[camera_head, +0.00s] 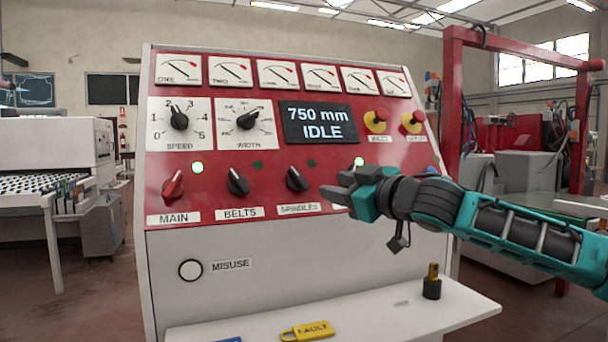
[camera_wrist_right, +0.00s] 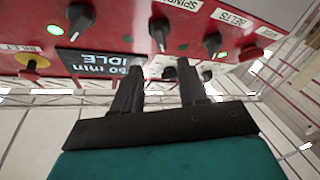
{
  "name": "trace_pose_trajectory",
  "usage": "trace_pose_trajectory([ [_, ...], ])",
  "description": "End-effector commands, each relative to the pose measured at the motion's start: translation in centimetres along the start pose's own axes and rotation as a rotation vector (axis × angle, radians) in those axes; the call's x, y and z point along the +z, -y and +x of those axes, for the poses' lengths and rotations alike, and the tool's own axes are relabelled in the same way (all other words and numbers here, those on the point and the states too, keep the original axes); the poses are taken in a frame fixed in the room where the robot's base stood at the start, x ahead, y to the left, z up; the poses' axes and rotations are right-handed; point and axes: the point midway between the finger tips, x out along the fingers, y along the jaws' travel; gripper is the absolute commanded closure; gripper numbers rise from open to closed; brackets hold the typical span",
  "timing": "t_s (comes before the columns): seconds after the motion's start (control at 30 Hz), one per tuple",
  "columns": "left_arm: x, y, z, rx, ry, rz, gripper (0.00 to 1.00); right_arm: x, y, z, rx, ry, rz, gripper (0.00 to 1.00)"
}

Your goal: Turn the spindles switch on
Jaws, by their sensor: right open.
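The spindles switch (camera_head: 297,179) is a black rotary knob on the red panel, above its SPINDLES label (camera_head: 298,208). Its pointer leans to the upper left, like the belts knob's. The small lamp above it (camera_head: 311,163) is dark. The knob also shows in the right wrist view (camera_wrist_right: 158,32), where the panel appears upside down. My right gripper (camera_head: 336,185) is just right of the spindles knob, in front of the panel, and covers the fourth knob in the head view. Its two fingers (camera_wrist_right: 160,70) are apart with nothing between them. My left gripper is out of view.
The red main knob (camera_head: 172,185) has a lit green lamp; the belts knob (camera_head: 238,181) has a dark one. The display (camera_head: 319,122) reads 750 mm IDLE. Below, a white shelf (camera_head: 400,312) holds a yellow FAULT padlock (camera_head: 307,330) and a black and brass piece (camera_head: 432,284).

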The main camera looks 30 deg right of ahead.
Motion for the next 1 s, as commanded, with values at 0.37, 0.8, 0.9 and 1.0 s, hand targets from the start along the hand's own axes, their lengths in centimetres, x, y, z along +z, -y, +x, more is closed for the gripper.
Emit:
trace_pose_trajectory([
  [0.37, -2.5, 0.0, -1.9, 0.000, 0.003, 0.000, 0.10, -0.5, -0.1, 5.5, -0.001, -0.002, 0.005, 0.57],
  [0.8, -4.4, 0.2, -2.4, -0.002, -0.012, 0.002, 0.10, -0.1, 0.0, 10.6, 0.000, 0.001, -0.001, 0.57],
  [0.9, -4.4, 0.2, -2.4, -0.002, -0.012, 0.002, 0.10, 0.0, 0.1, 10.8, -0.001, 0.000, -0.001, 0.57],
  [1.0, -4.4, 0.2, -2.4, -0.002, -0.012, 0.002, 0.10, 0.0, 0.1, 10.8, -0.001, 0.000, -0.001, 0.57],
])
